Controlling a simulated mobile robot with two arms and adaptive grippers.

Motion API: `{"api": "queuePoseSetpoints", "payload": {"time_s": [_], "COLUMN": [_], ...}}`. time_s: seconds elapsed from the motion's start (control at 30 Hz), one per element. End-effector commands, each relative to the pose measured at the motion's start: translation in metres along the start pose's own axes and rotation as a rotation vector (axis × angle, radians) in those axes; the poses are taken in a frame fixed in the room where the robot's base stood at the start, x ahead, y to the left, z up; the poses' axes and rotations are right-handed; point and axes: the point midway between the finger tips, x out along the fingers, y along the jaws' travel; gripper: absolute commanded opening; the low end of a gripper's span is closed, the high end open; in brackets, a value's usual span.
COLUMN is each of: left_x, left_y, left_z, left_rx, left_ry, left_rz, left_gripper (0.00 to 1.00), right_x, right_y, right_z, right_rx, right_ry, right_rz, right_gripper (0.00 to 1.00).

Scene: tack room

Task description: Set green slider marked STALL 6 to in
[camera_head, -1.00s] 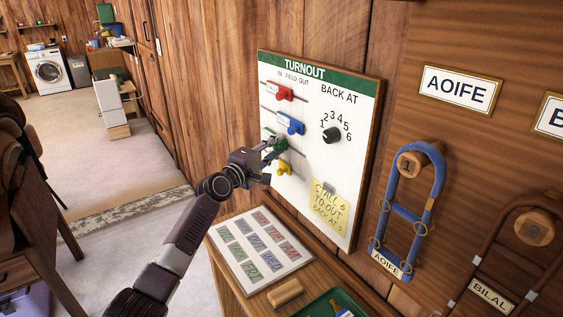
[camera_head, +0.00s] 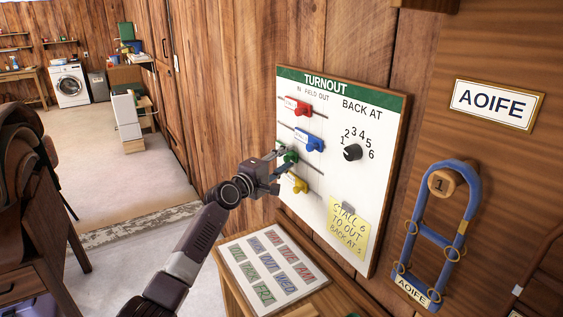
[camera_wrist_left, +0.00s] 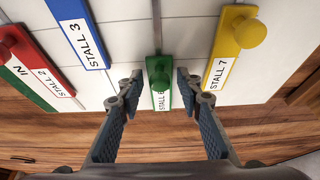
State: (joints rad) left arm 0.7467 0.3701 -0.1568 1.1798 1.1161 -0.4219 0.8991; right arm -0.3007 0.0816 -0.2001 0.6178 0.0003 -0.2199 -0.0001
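The green slider marked STALL 6 (camera_head: 289,157) is on the white TURNOUT board (camera_head: 376,112), toward its left edge, the side of the IN heading. Its tag also shows in the left wrist view (camera_wrist_left: 160,91), with the slot running away above it. My left gripper (camera_head: 281,172) is at the board's left edge by this slider. In the left wrist view its fingers (camera_wrist_left: 159,82) stand apart on either side of the green tag, with gaps visible. The fingers partly hide the slider in the head view. My right gripper is not in view.
Red (camera_head: 299,107) and blue (camera_head: 309,141) sliders are above the green one, and the yellow STALL 7 slider (camera_head: 298,184) is close below. A black dial (camera_head: 353,152) and yellow note (camera_head: 348,228) are to the right. A day chart (camera_head: 235,252) lies below.

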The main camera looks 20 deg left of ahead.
Motion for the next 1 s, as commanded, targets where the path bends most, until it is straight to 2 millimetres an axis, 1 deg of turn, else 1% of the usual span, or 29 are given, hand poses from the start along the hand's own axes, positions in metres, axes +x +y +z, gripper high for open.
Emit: {"api": "queuePoseSetpoints", "payload": {"time_s": [0.13,0.27,0.6,0.8,0.9,1.0], "left_x": [-0.008,-0.024,-0.08,-0.107,-0.115,-0.118], "left_y": [-0.001,-0.002,-0.002,-0.002,-0.002,-0.001], "left_z": [0.0,0.0,-0.002,-0.002,-0.002,-0.002], "left_rx": [0.001,0.002,0.001,0.001,0.001,0.0], "left_ry": [0.0,0.0,0.002,0.002,0.003,0.002], "left_rz": [-0.001,-0.001,-0.002,-0.003,-0.001,-0.001], "left_gripper": [0.33,0.33,0.33,0.33,0.33,0.33], "right_x": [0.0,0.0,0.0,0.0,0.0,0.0], "right_y": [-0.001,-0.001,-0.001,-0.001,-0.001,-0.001], "right_z": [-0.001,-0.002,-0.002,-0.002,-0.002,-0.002], "right_rx": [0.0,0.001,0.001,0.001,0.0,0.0], "right_ry": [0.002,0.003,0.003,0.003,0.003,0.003], "right_rz": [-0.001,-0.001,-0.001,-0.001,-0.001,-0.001], "right_gripper": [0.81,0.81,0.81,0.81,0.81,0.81]}}
